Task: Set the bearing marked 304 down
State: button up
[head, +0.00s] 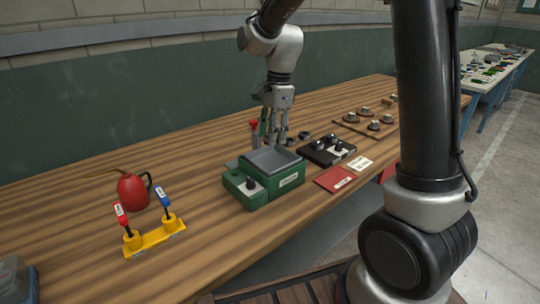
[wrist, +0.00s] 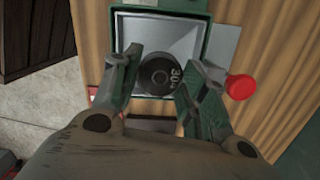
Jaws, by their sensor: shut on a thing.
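The bearing marked 304 (wrist: 158,77) is a dark round ring with pale figures on its face. In the wrist view it sits between the two fingers of my gripper (wrist: 160,62), which is shut on it. Behind it in that view lies the grey pan (wrist: 195,32) of a green device; I cannot tell the gap between them. In the head view my gripper (head: 274,132) points down by the back edge of the green device (head: 272,190), and its pan (head: 272,160) looks empty. The bearing cannot be made out there.
A red-topped object (head: 253,125) stands close beside my gripper. Right of the green device are a black block (head: 326,151) with round parts and a red booklet (head: 335,179). A red oil can (head: 132,190) and a yellow stand (head: 155,239) are at left. Bare wood lies between.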

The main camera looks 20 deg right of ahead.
aim_at(271, 164)
jog(key=shift+f, duration=3.6)
jog(key=shift+f, duration=0.1)
jog(key=o, duration=1.1)
jog(key=shift+o, duration=0.2)
